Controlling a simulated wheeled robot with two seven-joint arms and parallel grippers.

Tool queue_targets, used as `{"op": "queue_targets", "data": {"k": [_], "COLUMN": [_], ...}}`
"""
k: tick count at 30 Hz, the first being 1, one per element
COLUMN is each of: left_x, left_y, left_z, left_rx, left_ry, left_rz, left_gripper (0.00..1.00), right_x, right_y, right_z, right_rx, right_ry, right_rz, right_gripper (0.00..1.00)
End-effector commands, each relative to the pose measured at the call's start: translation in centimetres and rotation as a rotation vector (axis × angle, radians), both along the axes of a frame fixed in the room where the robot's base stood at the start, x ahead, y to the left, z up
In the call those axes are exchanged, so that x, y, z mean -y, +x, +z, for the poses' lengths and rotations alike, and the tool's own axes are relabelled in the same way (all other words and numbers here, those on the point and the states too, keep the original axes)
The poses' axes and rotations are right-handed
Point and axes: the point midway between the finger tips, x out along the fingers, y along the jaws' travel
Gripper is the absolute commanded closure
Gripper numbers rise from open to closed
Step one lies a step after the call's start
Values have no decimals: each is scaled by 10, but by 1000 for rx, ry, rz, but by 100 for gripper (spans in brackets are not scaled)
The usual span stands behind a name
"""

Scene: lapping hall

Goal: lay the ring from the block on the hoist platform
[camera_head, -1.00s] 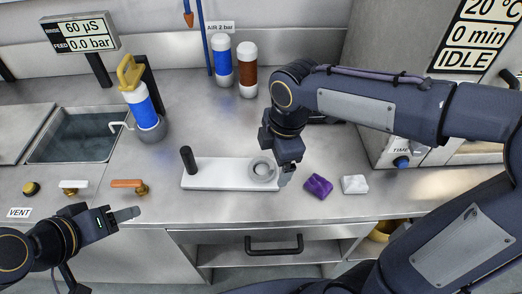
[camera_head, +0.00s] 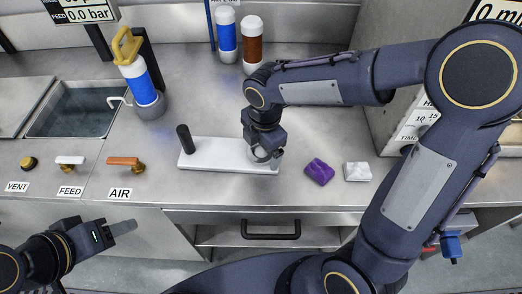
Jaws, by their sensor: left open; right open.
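A long white block (camera_head: 215,156) lies on the steel worktop with a black upright peg (camera_head: 185,139) at its left end. A grey ring (camera_head: 262,156) shows at the block's right end, partly hidden by my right gripper (camera_head: 268,157). The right gripper is open and points down at the ring; I cannot tell whether its fingers touch it. My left gripper (camera_head: 125,227) is open and empty, in front of the worktop's edge at the lower left. I cannot make out a hoist platform in view.
A sink (camera_head: 75,108), a blue bottle with yellow handle (camera_head: 142,85) and labelled valves (camera_head: 124,162) are on the left. Blue (camera_head: 226,36) and brown (camera_head: 251,45) bottles stand behind.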

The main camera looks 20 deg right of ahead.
Motion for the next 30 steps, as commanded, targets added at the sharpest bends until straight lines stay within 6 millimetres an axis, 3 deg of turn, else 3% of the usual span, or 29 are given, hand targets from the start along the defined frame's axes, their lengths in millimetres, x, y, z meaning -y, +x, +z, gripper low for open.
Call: {"op": "queue_targets", "data": {"k": [6,20,30], "left_x": [0,0,0], "left_y": [0,0,0], "left_z": [0,0,2], "left_rx": [0,0,0], "left_ry": [0,0,0], "left_rz": [0,0,0], "left_gripper": [48,48,48], "right_x": [0,0,0], "right_y": [0,0,1], "right_z": [0,1,7], "right_rx": [0,2,4], "right_ry": [0,1,2], "right_rz": [-1,-1,-2], "right_gripper": [13,73,75]}}
